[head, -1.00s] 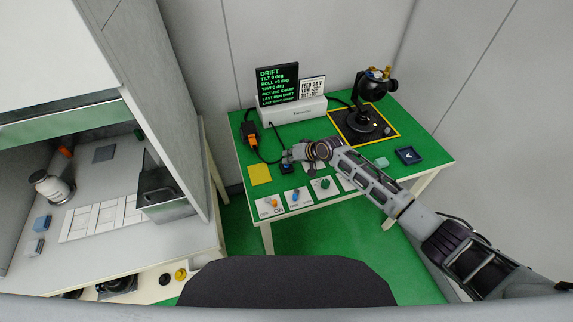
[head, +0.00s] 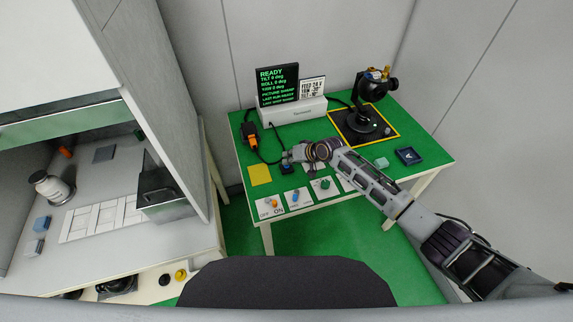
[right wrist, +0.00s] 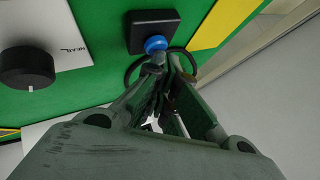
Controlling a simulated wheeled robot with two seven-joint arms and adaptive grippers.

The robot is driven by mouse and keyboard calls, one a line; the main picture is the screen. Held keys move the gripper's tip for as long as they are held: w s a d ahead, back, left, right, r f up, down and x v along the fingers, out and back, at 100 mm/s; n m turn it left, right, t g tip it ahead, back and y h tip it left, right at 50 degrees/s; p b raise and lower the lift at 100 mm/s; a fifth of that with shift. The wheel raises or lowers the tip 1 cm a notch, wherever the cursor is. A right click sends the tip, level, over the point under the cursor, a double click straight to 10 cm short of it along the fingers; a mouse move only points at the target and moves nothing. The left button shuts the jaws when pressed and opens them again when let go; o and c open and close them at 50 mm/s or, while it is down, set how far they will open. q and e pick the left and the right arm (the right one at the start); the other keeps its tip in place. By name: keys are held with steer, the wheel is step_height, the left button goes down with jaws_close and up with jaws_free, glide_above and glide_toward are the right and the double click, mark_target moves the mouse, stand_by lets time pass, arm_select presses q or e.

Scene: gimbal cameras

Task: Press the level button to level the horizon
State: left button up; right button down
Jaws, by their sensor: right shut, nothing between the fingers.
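A blue push button (right wrist: 155,44) stands on a small black box (right wrist: 150,22) in the right wrist view; the box also shows in the head view (head: 287,169). I can read no label on it. My right gripper (right wrist: 165,65) is shut and empty, its tips right at the blue button; I cannot tell whether they touch it. It also shows in the head view (head: 290,157) over the box. A black screen (head: 277,85) reads READY, with tilt, roll and yaw at 0 deg. The gimbal camera (head: 374,88) stands inside a yellow-edged dark square.
A grey cabinet and counter stand at the left.

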steer(key=shift+r+p, duration=0.7)
steer(key=shift+r, duration=0.1)
steer(key=shift+r, duration=0.15)
step_height(320, 180, up, 5)
steer(key=p, duration=0.4)
steer(key=shift+p, duration=0.3)
steer(key=shift+s+f, duration=0.1)
steer(key=shift+f, duration=0.1)
stand_by(0.3)
